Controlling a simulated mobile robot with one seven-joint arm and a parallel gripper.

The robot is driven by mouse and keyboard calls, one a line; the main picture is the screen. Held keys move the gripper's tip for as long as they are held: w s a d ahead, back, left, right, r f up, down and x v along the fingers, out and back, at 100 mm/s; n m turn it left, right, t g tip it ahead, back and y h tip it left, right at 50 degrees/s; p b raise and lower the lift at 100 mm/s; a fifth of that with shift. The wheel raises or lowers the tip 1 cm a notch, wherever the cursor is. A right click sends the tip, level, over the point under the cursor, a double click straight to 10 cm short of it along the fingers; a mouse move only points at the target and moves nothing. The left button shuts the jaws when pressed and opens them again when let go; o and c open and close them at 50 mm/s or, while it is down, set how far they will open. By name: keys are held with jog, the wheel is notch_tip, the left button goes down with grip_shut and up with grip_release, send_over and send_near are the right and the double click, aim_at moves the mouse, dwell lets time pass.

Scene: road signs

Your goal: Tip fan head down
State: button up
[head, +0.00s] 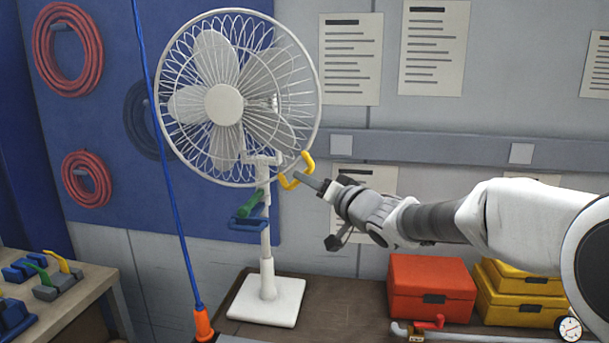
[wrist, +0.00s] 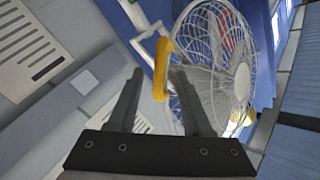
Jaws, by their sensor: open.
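A white fan stands on a square base, and its caged fan head (head: 224,103) faces forward, roughly upright. A yellow handle (head: 288,181) sticks out at the lower right of the head. My gripper (head: 308,179) is beside that handle, coming from the right. In the wrist view, the yellow handle (wrist: 161,68) shows between and just beyond the two open fingers of my gripper (wrist: 155,85). The fan head (wrist: 225,75) shows behind the right finger. I cannot tell whether a finger touches the handle. A green handle (head: 250,204) and a blue handle (head: 249,222) are on the stand below.
A blue cable (head: 171,170) with an orange end hangs in front of the fan's left side. A red box (head: 431,288) and yellow boxes (head: 518,293) stand on the bench to the right. A side table (head: 75,293) with small levers is at left.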

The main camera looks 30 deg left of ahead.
jog(key=shift+p+x, duration=0.3)
jog(key=shift+x, duration=1.6)
grip_shut()
